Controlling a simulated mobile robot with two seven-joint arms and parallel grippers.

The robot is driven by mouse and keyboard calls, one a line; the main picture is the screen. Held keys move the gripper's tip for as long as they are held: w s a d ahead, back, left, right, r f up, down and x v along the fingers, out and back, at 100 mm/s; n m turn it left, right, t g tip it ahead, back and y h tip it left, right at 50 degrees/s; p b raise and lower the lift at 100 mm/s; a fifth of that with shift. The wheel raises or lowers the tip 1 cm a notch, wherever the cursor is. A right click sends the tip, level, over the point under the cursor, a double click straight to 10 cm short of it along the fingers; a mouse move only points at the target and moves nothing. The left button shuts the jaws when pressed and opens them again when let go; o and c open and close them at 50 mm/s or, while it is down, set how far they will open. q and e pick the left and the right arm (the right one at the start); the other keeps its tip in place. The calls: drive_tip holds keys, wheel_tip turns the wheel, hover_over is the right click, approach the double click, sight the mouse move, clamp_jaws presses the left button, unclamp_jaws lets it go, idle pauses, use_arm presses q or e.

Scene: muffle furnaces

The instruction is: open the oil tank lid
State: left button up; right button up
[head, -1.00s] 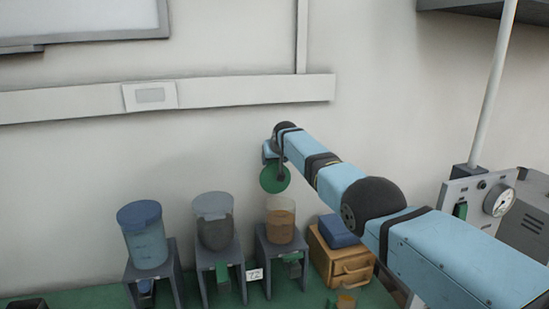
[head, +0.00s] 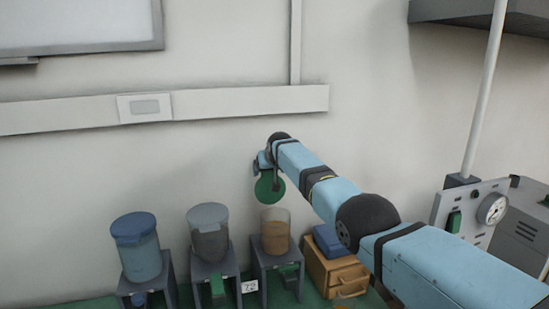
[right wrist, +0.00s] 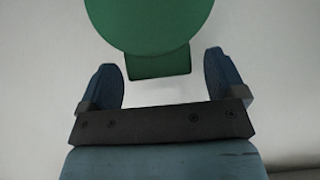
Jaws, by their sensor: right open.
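The oil tank (head: 276,238) is a clear cylinder with orange-brown contents, the rightmost of three on small grey stands. A green round lid (head: 269,189) stands tilted up, its face showing, just above the tank's rim; the tank's top looks uncovered. My right gripper (head: 262,167) is at the lid, above the tank. In the right wrist view, the lid (right wrist: 150,22) lies beyond the fingertips, and its green tab sits between the two open fingers with a gap on each side. The right gripper (right wrist: 159,65) holds nothing. My left gripper is out of view.
A blue-lidded tank (head: 140,255) and a grey-lidded tank (head: 209,243) stand to the left. A wooden drawer box (head: 335,275) with a blue box (head: 328,240) on it stands right of the oil tank. The wall (head: 90,180) is close behind.

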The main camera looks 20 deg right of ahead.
drive_tip(key=b+v, duration=0.1)
drive_tip(key=v, duration=1.2)
drive_tip(key=shift+s, duration=0.25)
